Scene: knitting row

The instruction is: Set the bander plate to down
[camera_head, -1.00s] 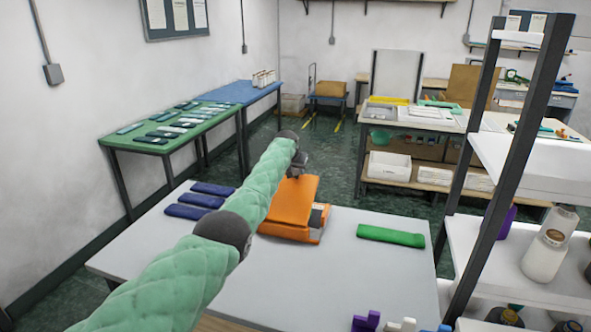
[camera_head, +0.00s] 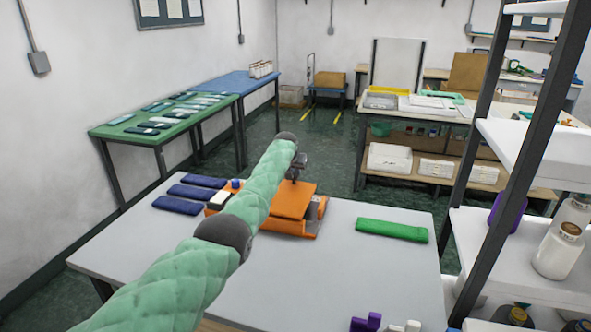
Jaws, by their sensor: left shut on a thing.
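The orange bander (camera_head: 290,226) sits on the white table, partly hidden behind my left arm. Its bander plate (camera_head: 293,200) is a flat orange panel that slopes, with its far edge higher. My left gripper (camera_head: 296,175) is at the plate's far upper edge and shut on it; its fingertips are small and partly hidden. Left of my arm, a part of the bander shows with a white and black piece (camera_head: 219,199) and a blue piece on it. My right gripper is not in view.
Several dark blue packs (camera_head: 190,191) lie left of the bander, and a green pack (camera_head: 392,230) lies to its right. Purple and white pieces (camera_head: 366,322) are at the front. A shelf rack (camera_head: 520,150) stands at the right. The table's middle front is clear.

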